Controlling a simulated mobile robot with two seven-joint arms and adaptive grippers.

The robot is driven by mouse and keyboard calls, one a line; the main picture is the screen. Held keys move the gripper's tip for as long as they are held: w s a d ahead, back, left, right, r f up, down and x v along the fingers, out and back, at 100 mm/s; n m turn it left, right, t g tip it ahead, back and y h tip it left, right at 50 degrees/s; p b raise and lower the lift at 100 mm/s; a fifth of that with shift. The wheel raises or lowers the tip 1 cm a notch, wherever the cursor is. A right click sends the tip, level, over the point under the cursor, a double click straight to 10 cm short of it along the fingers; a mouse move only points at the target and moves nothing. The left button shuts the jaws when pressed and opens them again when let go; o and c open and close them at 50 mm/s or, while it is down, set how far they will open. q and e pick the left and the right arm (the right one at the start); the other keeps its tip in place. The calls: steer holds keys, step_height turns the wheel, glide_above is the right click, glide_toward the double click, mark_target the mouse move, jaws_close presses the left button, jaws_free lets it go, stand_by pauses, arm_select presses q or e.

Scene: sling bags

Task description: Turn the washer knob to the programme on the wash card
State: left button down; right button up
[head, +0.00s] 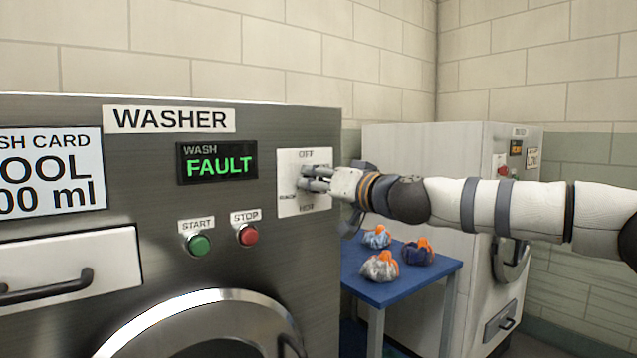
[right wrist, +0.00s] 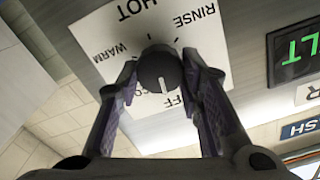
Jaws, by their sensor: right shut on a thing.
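The washer's white dial plate (head: 290,158) has OFF at the top and HOT at the bottom in the head view. The dark round knob (right wrist: 158,68) shows in the right wrist view, its white mark towards OFF. HOT, RINSE, WARM and a partly hidden COOL stand around it. My right gripper (head: 308,180) is shut on the knob, one finger on each side; the fingers (right wrist: 163,82) also show in the right wrist view. The wash card (head: 50,170) reads COOL, its left part cut off. The display (head: 217,162) reads WASH FAULT. My left gripper is not in view.
A green START button (head: 199,245) and a red STOP button (head: 248,235) sit below the display. A blue table (head: 400,291) with several tied bags stands to the right. A second machine (head: 415,150) stands behind my right arm.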

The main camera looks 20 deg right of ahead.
steer(key=shift+f+m, duration=0.2)
steer(key=shift+m, duration=4.8)
steer(key=o, duration=1.2)
steer(key=shift+c, duration=0.2)
steer(key=shift+d, duration=0.1)
steer(key=v, duration=1.2)
